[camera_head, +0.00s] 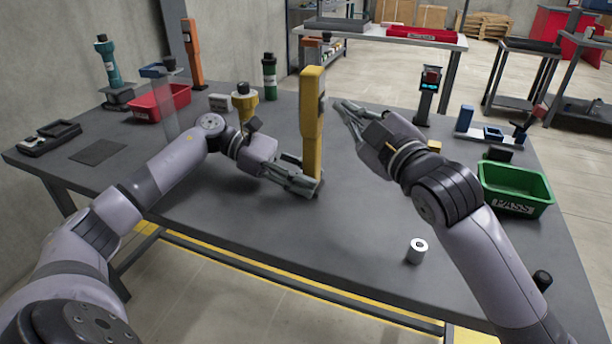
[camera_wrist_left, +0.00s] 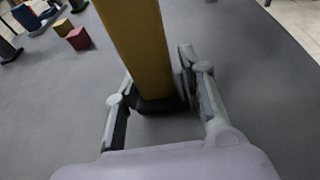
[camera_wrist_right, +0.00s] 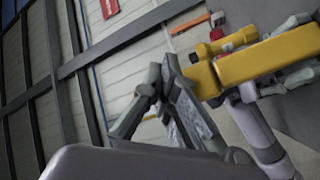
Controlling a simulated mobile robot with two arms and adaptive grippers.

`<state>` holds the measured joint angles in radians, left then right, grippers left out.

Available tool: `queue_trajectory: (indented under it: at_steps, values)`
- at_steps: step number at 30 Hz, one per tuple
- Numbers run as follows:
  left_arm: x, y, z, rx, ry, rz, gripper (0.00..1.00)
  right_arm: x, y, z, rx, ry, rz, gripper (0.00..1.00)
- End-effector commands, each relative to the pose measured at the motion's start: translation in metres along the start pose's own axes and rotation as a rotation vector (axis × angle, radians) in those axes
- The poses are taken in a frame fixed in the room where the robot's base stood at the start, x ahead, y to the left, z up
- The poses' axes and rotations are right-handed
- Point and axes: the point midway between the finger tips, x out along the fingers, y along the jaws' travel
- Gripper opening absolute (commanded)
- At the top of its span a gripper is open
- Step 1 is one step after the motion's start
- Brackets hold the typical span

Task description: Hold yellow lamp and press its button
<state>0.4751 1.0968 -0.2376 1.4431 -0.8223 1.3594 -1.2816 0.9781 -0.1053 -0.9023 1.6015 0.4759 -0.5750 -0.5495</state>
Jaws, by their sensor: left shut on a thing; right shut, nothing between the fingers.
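The yellow lamp (camera_head: 313,125) stands upright above the grey table in the head view. My left gripper (camera_head: 318,186) is shut around its dark lower end; the left wrist view shows the lamp's yellow shaft (camera_wrist_left: 142,50) between the two fingers (camera_wrist_left: 158,100). My right gripper (camera_head: 340,108) is shut and empty, to the right of the lamp's upper part, apart from it. In the right wrist view the closed right fingertips (camera_wrist_right: 160,80) are left of the lamp (camera_wrist_right: 265,58). I cannot make out the button clearly; a small dark detail shows on the lamp's upper right side.
A green PASS bin (camera_head: 515,188) and a white cylinder (camera_head: 416,250) are on the right of the table (camera_head: 300,235). A red bin (camera_head: 160,101), a yellow-and-black object (camera_head: 244,102) and a green cylinder (camera_head: 269,78) stand at the back left. The front middle is clear.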

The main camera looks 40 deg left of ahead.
Motion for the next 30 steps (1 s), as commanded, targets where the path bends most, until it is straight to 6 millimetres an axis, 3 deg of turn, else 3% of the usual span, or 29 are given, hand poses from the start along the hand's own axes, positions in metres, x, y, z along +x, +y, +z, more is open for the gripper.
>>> queue_trajectory:
  at_steps: [30]
  values:
    - [0.0006,-0.0003,-0.0021,-0.002,0.004,-0.001,0.0,0.0093,-0.0067,-0.0067,0.0,0.001,0.0,0.0]
